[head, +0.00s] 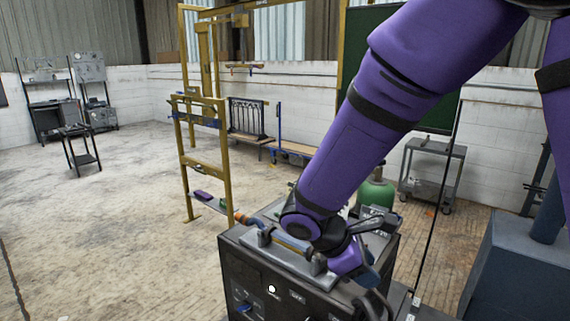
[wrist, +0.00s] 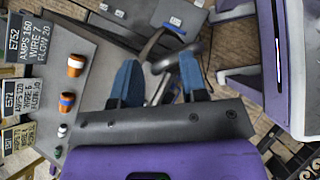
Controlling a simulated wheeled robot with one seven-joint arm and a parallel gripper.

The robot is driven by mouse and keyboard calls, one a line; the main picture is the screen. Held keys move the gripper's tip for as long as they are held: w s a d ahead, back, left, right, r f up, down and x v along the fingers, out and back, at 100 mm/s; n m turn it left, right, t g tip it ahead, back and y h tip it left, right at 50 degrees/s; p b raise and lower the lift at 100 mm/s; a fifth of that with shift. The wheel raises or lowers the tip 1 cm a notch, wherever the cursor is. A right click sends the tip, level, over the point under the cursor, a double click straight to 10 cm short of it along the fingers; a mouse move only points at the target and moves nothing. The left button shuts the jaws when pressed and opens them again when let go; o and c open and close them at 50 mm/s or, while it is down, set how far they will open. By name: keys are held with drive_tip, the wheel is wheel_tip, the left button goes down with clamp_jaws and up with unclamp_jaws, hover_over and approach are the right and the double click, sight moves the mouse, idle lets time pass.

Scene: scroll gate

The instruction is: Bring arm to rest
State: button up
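My purple arm (head: 375,130) reaches down from the upper right in the head view, with its elbow bent low over a dark machine cabinet (head: 245,277). My gripper (head: 367,280) is beyond the cabinet's right part, mostly hidden by my own arm links. In the wrist view, the two blue fingers of my gripper (wrist: 158,78) stand apart. A dark curved hose or handle (wrist: 155,42) shows behind and between the fingers. I cannot tell whether they touch it. Nothing is clearly held.
In the wrist view, a grey panel (wrist: 95,100) with orange and white knob-like parts and setting labels (wrist: 28,42) lies close on the left. A green cylinder (head: 376,195) and grey cart (head: 434,165) stand behind the cabinet. A yellow frame (head: 187,170) stands farther back.

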drive_tip(key=s+d+r+m+t+y, duration=0.2)
drive_tip(key=s+d+r+m+y, duration=0.2)
drive_tip(key=s+d+r+m, duration=0.3)
drive_tip(key=s+d+r+m+t+y, duration=0.3)
drive_tip(key=s+d+r+m, duration=0.4)
drive_tip(key=r, duration=0.5)
drive_tip(key=s+m+y, duration=0.1)
drive_tip(key=m, duration=0.1)
drive_tip(key=shift+d+r+m+y, duration=0.2)
drive_tip(key=shift+d+m+y, duration=0.1)
drive_tip(key=shift+d+m, duration=0.1)
drive_tip(key=shift+w, duration=0.1)
